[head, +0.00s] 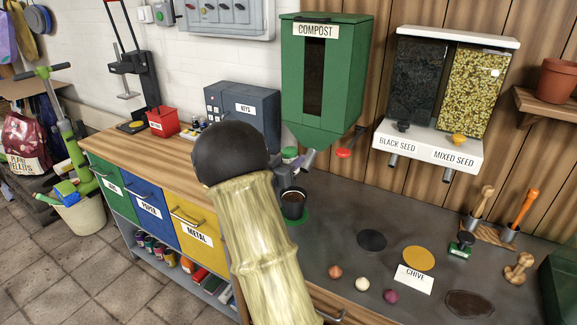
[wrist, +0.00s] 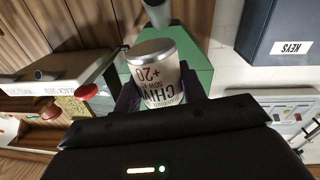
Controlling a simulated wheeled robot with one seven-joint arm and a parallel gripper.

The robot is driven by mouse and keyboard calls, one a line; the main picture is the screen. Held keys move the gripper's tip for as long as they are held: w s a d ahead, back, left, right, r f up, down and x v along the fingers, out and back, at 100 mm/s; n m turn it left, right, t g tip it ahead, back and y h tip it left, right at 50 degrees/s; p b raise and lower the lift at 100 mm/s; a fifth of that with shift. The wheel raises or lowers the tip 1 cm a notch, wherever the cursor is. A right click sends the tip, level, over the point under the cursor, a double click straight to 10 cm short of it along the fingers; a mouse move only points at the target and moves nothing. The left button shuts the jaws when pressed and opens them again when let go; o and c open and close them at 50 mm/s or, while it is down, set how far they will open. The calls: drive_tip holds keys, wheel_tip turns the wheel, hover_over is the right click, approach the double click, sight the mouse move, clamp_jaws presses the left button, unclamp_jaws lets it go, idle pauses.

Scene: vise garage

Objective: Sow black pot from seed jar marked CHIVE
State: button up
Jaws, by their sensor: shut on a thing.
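My gripper (wrist: 160,95) is shut on a seed jar (wrist: 156,80) in the wrist view. The jar has a pale label with partly readable dark letters, matching CHIVE, a red "+20" and a silver-grey end. In the head view my arm covers most of the gripper, and I cannot make out the jar there. A dark pot (head: 293,204) with brown filling stands on a green disc on the grey bench, below the compost dispenser and just right of my arm. A white card reading CHIVE (head: 413,279) lies near the front of the bench.
The green compost dispenser (head: 322,80) and the seed dispenser (head: 428,150) hang on the wall. A black disc (head: 371,240), a yellow disc (head: 419,258), several small bulbs and a small green-labelled item (head: 461,246) are on the bench. A keys box (head: 243,113) stands behind my arm.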

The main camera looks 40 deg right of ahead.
drive_tip(key=shift+s+d+r, duration=0.15)
drive_tip(key=shift+d+r, duration=0.45)
drive_tip(key=shift+r, duration=0.1)
drive_tip(key=shift+s+d+r+g, duration=0.1)
drive_tip(key=shift+g, duration=0.2)
drive_tip(key=shift+s, duration=0.1)
drive_tip(key=shift+s+d+f+n+p, duration=0.1)
drive_tip(key=shift+s+f+n+p, duration=0.1)
drive_tip(key=shift+n+p, duration=0.25)
drive_tip(key=shift+s+d+f+n+p, duration=0.1)
drive_tip(key=shift+s+f+n+p, duration=0.1)
drive_tip(key=shift+n, duration=0.45)
drive_tip(key=shift+s+d+f+n+t+p, duration=0.1)
drive_tip(key=shift+s+f+n+t+p, duration=0.45)
drive_tip(key=shift+n+p, duration=1.85)
drive_tip(key=shift+d+f+n+t+p, duration=0.15)
drive_tip(key=shift+f+n+t+p, duration=0.55)
drive_tip(key=shift+n, duration=3.1)
drive_tip(key=shift+s+d+f+n+t+p, duration=0.25)
drive_tip(key=shift+f+n+p, duration=0.65)
drive_tip(key=shift+n+p, duration=1.7)
drive_tip(key=shift+s+a+n+b, duration=0.1)
drive_tip(key=shift+a+n+b, duration=0.05)
drive_tip(key=shift+n+b, duration=0.4)
